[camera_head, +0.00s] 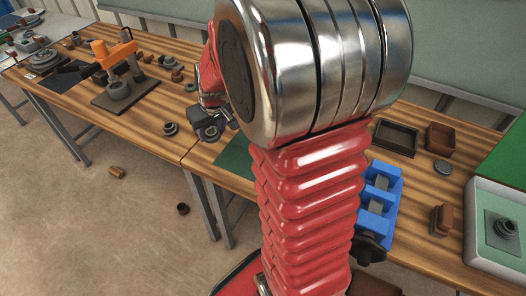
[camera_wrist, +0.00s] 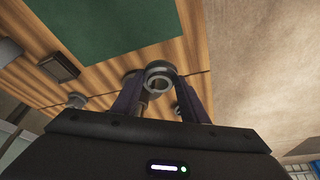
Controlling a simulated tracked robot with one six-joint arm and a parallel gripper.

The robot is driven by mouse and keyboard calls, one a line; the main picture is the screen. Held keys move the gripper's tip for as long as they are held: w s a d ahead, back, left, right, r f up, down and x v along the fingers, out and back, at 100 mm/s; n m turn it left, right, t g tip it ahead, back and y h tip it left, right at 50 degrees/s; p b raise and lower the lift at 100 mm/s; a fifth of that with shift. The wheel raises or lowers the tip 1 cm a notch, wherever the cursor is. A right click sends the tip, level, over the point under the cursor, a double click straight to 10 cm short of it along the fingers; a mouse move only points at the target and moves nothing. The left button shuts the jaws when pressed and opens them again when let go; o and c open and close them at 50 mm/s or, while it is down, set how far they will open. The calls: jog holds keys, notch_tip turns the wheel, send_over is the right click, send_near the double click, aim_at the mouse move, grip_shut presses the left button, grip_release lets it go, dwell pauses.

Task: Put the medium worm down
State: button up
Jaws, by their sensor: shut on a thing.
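My gripper (camera_head: 214,121) is out over the wooden bench, near its front edge and left of the green mat. In the wrist view my gripper (camera_wrist: 160,92) is shut on a grey, ring-like metal part, which I take to be the medium worm (camera_wrist: 160,76). Its round end with a hole faces the camera. The worm (camera_head: 211,133) also shows small in the head view, below the fingers. Its underside and any gap to the bench cannot be told. A similar grey ring part (camera_head: 170,128) stands on the bench to the left.
The orange-framed screw press (camera_head: 118,60) stands on a dark plate at the left, with several small parts around it. The green mat (camera_head: 235,156) is partly hidden by my arm. A blue holder (camera_head: 379,204), dark tray (camera_head: 396,136) and brown box (camera_head: 440,138) are at the right.

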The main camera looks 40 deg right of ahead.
jog(key=s+d+r+m, duration=0.1)
jog(key=s+d+r, duration=0.2)
jog(key=s+d, duration=0.7)
jog(key=shift+s+d+r, duration=0.2)
jog(key=shift+d+r, duration=0.2)
jog(key=shift+d, duration=0.4)
jog(key=shift+f, duration=3.15)
jog(key=shift+f, duration=1.9)
jog(key=o, duration=1.3)
jog(key=shift+f, duration=0.1)
